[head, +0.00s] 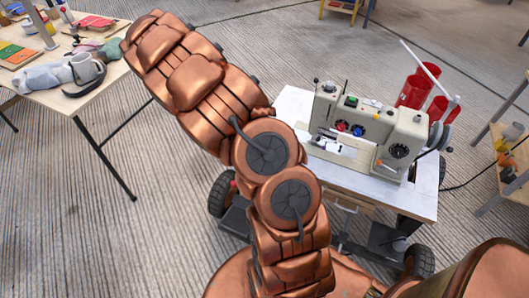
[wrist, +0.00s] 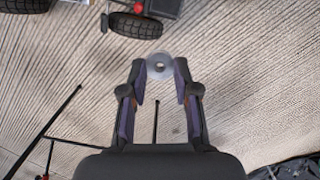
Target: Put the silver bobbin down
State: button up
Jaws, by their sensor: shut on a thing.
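The silver bobbin (wrist: 160,66) is a small pale disc with a dark centre hole. In the wrist view it sits between the fingertips of my gripper (wrist: 160,72). The two dark fingers are shut on it, one on each side. It is held above the grey ribbed floor (wrist: 235,85), with nothing seen directly under it but floor. In the head view my copper arm reaches up and left, and my gripper and the bobbin are not visible there.
A white table (head: 415,200) with a beige sewing machine (head: 365,130) and red thread cones (head: 420,88) stands at right. Shelves (head: 505,165) stand at far right.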

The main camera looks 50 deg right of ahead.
jog(key=s+d+f+n+t+h+b, duration=0.1)
jog(key=s+d+f+n+b, duration=0.35)
jog(key=d+f+b, duration=0.4)
jog(key=s+d+f+n+b, duration=0.4)
jog(key=s+d+f+b, duration=0.15)
jog(key=d+f, duration=0.45)
jog(key=w+d, duration=0.1)
jog(key=w, duration=0.2)
jog(key=w+d+f+b, duration=0.1)
jog(key=w+d, duration=0.1)
jog(key=w+d+f, duration=0.1)
jog(key=w+d, duration=0.1)
jog(key=w, duration=0.1)
jog(key=shift+w+f+b, duration=0.15)
jog(key=shift+w+b, duration=0.15)
jog(key=shift+b, duration=0.05)
jog(key=shift+w+d+f+b, duration=0.1)
jog(key=shift+w+d+b, duration=0.1)
jog(key=shift+w+d, duration=0.5)
jog(key=shift+w+d+b, duration=0.2)
jog(key=shift+w+d, duration=0.25)
jog(key=shift+w, duration=0.3)
jog(key=shift+w+d+f, duration=0.15)
jog(key=shift+w+d, duration=0.15)
jog(key=shift+w, duration=0.2)
jog(key=shift+w+d, duration=0.35)
jog(key=shift+d, duration=0.05)
jog(key=shift+f+b, duration=0.85)
jog(key=shift+f, duration=0.85)
jog(key=shift+f, duration=0.1)
